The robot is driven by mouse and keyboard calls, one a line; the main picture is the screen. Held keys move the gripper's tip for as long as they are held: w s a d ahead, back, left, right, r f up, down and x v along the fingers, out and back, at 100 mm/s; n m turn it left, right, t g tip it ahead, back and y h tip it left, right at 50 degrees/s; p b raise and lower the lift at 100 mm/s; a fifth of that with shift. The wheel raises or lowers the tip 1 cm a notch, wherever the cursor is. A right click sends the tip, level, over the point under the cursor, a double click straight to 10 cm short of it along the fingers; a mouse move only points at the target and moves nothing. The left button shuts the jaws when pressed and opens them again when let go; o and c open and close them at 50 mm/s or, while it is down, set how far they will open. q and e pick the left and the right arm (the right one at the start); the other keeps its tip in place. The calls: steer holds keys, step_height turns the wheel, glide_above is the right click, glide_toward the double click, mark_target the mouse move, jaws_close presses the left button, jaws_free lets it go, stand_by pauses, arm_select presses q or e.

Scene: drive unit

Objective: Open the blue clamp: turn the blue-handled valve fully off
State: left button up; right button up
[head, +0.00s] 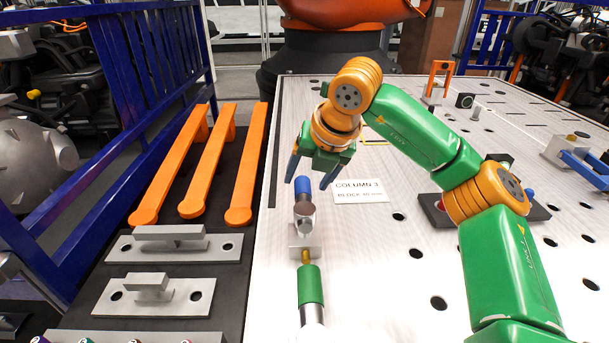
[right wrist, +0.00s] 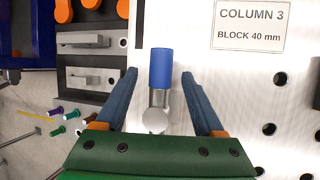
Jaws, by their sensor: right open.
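The blue-handled valve (head: 303,186) stands on the near left part of the white table. Its blue handle (right wrist: 161,67) points away from me, beyond a round grey metal hub. My right gripper (head: 306,184) is open at the handle. In the right wrist view its two fingers (right wrist: 159,75) lie on either side of the handle, with a visible gap on both sides. I cannot tell whether the fingers are down at the handle's height. A blue clamp (head: 583,168) with a grey block is at the table's right edge, partly cut off. My left gripper is not in view.
A green cylinder (head: 310,285) lies in line with the valve, nearer me. A "COLUMN 3" label (head: 360,190) lies right of the handle. Orange bars (head: 203,165) and grey metal blocks (head: 172,246) sit on the dark strip at left. A blue fence (head: 125,70) stands beyond it.

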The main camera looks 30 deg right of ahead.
mark_target(305, 184)
steer(key=x, duration=0.3)
steer(key=shift+w+d+f, duration=0.15)
steer(key=shift+w+d, duration=0.05)
steer(key=shift+w, duration=0.05)
steer(key=shift+s+a, duration=0.1)
steer(key=shift+s, duration=0.05)
steer(key=c, duration=0.6)
jaws_close()
stand_by(0.4)
